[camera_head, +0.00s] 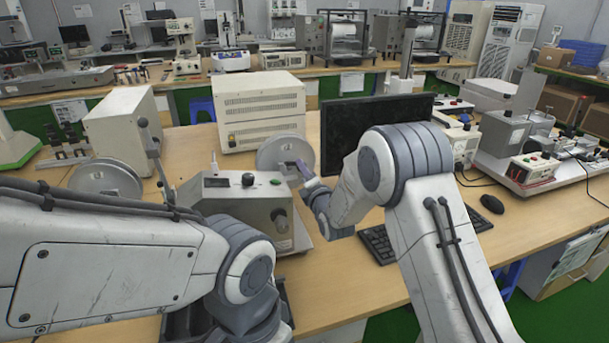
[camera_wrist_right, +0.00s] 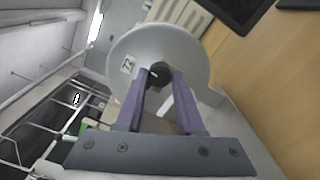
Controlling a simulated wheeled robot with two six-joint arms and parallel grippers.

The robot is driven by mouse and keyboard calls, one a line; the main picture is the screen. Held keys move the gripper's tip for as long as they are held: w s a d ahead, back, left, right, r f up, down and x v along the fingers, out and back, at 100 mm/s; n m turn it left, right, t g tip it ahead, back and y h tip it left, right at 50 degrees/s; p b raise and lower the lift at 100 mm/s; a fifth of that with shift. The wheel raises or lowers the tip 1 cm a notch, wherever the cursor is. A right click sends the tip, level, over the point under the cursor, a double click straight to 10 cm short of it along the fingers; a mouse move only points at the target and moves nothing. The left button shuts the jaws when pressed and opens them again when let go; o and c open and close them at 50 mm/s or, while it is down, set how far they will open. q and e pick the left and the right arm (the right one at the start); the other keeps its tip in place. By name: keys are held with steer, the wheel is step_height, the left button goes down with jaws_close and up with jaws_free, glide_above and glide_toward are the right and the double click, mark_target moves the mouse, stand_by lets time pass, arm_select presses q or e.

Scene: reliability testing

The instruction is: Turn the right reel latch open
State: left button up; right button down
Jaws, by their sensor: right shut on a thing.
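The right reel (camera_head: 285,152) is a grey metal disc standing upright behind a beige control box; in the right wrist view it is the large grey disc (camera_wrist_right: 195,45) with a small label. The reel latch (camera_wrist_right: 160,72) is a small dark knob at the disc's centre. My right gripper (camera_head: 304,169) is at the front of this reel. In the right wrist view its purple fingers (camera_wrist_right: 161,79) are shut on the latch from both sides. The latch's exact angle is hard to tell. My left arm covers the lower left, and its fingers do not show.
The left reel (camera_head: 106,179) stands behind my left arm. The control box (camera_head: 232,206) sits between the reels, in front. A monitor (camera_head: 345,128), keyboard (camera_head: 378,243) and mouse (camera_head: 492,204) are to the right. A beige instrument (camera_head: 250,115) stands behind. Bare table (camera_head: 540,222) shows at right.

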steer(key=shift+m+b, duration=5.9)
steer(key=shift+m, duration=2.2)
steer(key=c, duration=0.5)
jaws_free()
steer(key=shift+s, duration=0.1)
